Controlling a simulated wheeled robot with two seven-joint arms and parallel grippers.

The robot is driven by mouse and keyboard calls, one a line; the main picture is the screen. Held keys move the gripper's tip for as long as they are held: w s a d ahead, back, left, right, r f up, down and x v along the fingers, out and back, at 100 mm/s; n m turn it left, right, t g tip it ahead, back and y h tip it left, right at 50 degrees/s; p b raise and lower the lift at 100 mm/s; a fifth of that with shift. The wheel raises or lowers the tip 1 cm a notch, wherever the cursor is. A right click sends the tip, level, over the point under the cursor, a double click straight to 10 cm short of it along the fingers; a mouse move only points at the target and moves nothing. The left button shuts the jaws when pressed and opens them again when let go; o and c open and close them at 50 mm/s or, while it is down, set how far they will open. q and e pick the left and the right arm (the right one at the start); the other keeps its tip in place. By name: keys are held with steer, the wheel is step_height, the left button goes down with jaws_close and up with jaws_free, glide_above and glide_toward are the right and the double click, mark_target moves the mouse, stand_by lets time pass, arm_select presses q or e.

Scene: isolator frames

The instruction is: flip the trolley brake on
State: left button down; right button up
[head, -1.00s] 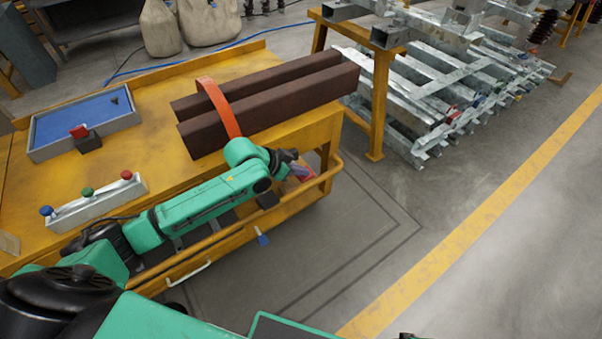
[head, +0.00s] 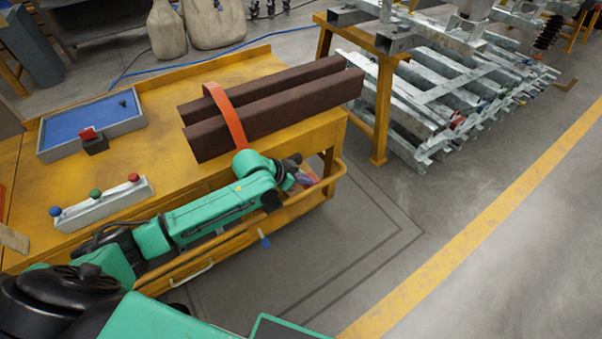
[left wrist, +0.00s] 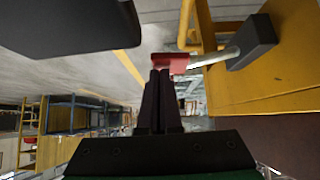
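The yellow trolley (head: 165,85) fills the left of the head view. In the left wrist view, the brake lever is a grey rod with a red end (left wrist: 170,63), coming from a dark block (left wrist: 254,43) on the trolley's yellow side. My left gripper (left wrist: 160,75) has its two dark fingers together, with the tips right at the red end. They look closed, with nothing clearly between them; whether they touch it I cannot tell. My right gripper is not in view.
Two brown beams (head: 270,105) under an orange strap (head: 226,112) lie on the trolley. A blue-bottomed tray (head: 90,122) and a strip with three coloured knobs (head: 105,203) also sit there. A steel rack (head: 430,100) stands beyond. Floor to the right is clear.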

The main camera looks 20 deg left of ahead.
arm_select(q)
step_height(320, 180, up, 5)
steer(key=p, duration=0.5)
steer(key=shift+s+d+f, duration=0.15)
steer(key=shift+f, duration=0.05)
steer(key=p+v, duration=0.2)
steer(key=v, duration=0.7)
steer(key=shift+s, duration=0.45)
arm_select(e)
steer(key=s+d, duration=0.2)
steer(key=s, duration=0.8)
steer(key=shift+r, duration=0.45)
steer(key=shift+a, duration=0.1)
